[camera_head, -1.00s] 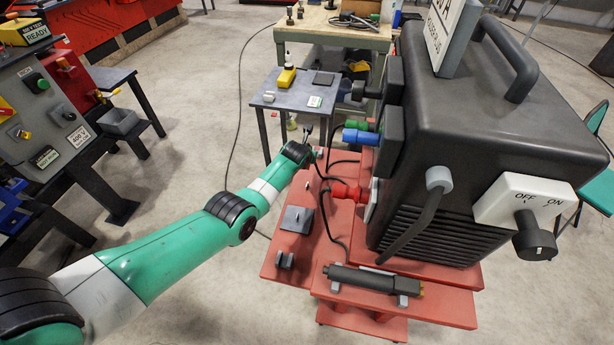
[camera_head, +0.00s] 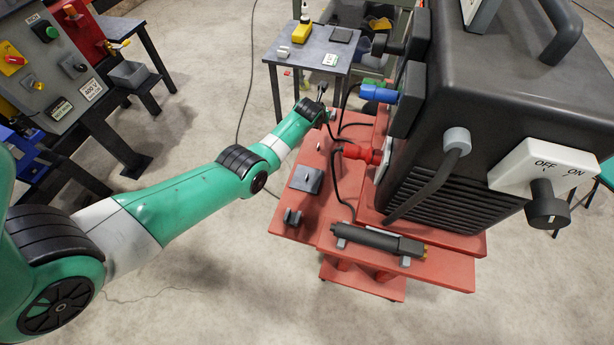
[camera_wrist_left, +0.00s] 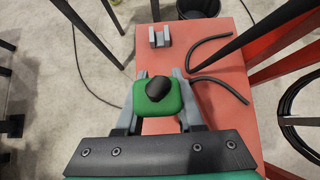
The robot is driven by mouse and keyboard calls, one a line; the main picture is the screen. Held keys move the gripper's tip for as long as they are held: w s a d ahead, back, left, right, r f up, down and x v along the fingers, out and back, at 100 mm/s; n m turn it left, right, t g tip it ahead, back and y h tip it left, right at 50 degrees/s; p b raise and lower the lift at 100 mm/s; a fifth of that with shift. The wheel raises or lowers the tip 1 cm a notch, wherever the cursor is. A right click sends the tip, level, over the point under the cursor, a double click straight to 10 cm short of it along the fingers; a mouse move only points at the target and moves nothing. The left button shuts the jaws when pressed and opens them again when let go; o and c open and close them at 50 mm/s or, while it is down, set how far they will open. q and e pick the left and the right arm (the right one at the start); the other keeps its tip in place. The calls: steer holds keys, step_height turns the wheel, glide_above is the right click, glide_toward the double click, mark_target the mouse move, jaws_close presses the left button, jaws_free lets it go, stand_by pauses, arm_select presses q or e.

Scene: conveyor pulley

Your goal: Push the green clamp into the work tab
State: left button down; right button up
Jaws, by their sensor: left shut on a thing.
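The green clamp (camera_wrist_left: 158,98) is a rounded green block with a black part on top. My left gripper (camera_wrist_left: 160,76) is shut on it in the left wrist view, one grey finger on each side. In the head view my left gripper (camera_head: 321,93) is at the far end of the red cart, small and partly hidden by my arm; the clamp cannot be made out there. A grey slotted bracket (camera_wrist_left: 160,37) stands on the red surface ahead of the clamp, apart from it. I cannot tell if it is the work tab. My right gripper is not in view.
The black welder (camera_head: 450,130) stands on the red cart (camera_head: 330,222), with blue (camera_head: 380,94) and red (camera_head: 362,153) plugs and cables. A grey plate (camera_head: 306,180) and torch (camera_head: 375,240) lie nearer. A black cable (camera_wrist_left: 220,88) lies right of the clamp.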

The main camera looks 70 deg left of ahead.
arm_select(q)
steer(key=s+d+f+p, duration=0.1)
steer(key=s+d+p, duration=0.8)
steer(key=d+p, duration=0.2)
steer(key=shift+s+f+p, duration=0.2)
steer(key=shift+f+p, duration=0.2)
steer(key=shift+p, duration=0.25)
